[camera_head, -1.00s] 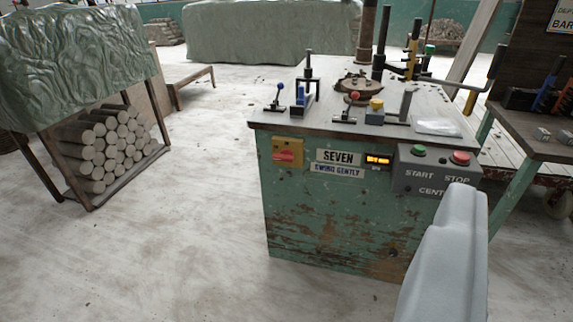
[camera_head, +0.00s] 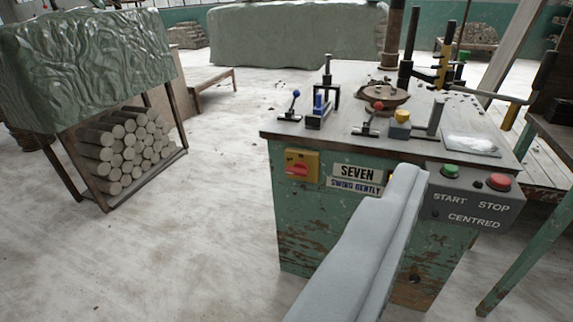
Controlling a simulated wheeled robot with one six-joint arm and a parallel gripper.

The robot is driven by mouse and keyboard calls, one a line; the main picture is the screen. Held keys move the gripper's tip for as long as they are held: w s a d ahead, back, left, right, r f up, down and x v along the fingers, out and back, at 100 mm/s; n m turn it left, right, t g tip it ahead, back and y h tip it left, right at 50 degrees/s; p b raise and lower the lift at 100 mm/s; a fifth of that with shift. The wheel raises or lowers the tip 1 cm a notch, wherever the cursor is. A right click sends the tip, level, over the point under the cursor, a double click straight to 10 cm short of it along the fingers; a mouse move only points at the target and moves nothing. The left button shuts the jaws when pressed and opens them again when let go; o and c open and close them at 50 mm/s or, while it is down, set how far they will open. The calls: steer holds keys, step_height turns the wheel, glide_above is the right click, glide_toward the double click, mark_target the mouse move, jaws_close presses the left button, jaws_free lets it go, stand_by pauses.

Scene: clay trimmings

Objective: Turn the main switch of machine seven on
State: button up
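Machine seven (camera_head: 340,235) is a worn green cabinet with a grey top, right of centre. Its front carries a "SEVEN / SWING GENTLY" label. The main switch is a red rotary knob (camera_head: 297,169) on a yellow plate (camera_head: 313,160), at the upper left of that front. The knob's bar looks roughly level. A grey smooth part of my gripper (camera_head: 375,230) rises from the bottom edge, right of the switch and in front of the machine, hiding the small display beside the label. Its fingertips cannot be told apart. It appears apart from the switch.
A grey control box with a green START button (camera_head: 450,171) and a red STOP button (camera_head: 499,181) is right of the label. Levers and clamps stand on the top. A covered rack of clay rolls (camera_head: 128,150) stands left. Floor (camera_head: 215,230) between is clear.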

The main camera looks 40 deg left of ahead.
steer(key=w+a+f+n+y, duration=0.1)
steer(key=w+a+f+y, duration=0.1)
steer(key=w+a+f, duration=0.8)
steer(key=w+a+f+y, duration=0.1)
steer(key=w+a+f, duration=0.4)
steer(key=w+a, duration=0.5)
steer(key=n+y, duration=0.1)
steer(key=n, duration=0.1)
glide_toward(295, 174)
steer(key=x, duration=0.9)
steer(key=shift+w, duration=0.25)
steer(key=c, duration=1)
